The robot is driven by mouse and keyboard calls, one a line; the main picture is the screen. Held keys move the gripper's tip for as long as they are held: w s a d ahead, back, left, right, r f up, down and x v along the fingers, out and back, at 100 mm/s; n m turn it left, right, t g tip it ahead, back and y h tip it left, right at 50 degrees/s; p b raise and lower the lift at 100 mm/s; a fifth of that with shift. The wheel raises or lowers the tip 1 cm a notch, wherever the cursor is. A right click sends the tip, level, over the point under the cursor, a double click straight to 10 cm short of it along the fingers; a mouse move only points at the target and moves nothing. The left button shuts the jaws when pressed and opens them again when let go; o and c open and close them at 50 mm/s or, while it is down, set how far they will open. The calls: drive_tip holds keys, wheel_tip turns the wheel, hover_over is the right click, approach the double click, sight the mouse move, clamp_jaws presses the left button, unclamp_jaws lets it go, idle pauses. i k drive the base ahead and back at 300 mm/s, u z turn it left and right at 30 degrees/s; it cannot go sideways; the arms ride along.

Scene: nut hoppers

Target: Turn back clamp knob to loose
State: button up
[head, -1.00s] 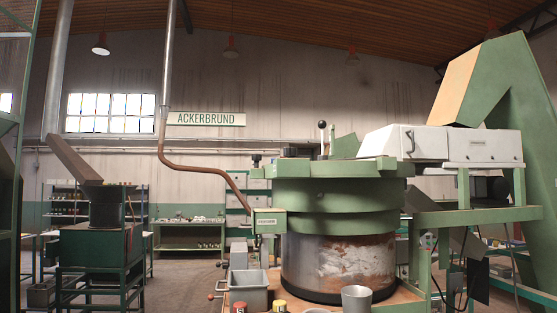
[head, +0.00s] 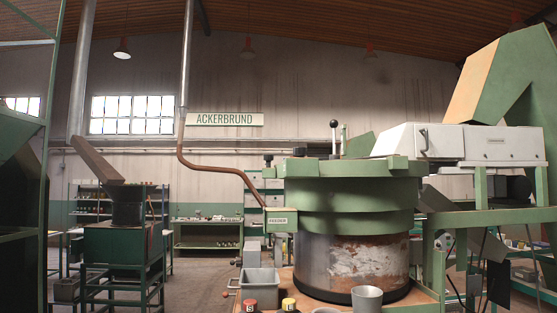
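A large green hopper machine (head: 350,193) stands at the right in the head view, with a steel drum (head: 318,262) below its green rings. A small black knob (head: 299,152) sits on top of its left edge. Another dark knob (head: 268,159) is farther left, on a post beside the machine. A lever with a black ball (head: 334,124) stands upright on top. I cannot tell which of these is the back clamp knob, or whether it is tight or loose. My gripper is not in view.
A grey bin (head: 261,284), a red-lidded jar (head: 250,304), a yellow-lidded jar (head: 288,304) and a metal cup (head: 367,298) stand at the machine's foot. A green stand (head: 113,243) is at the left. Open floor (head: 200,285) lies between them.

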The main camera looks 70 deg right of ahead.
sight(267, 158)
drive_tip(key=z, duration=0.2)
drive_tip(key=i, duration=0.85)
drive_tip(key=u, duration=0.05)
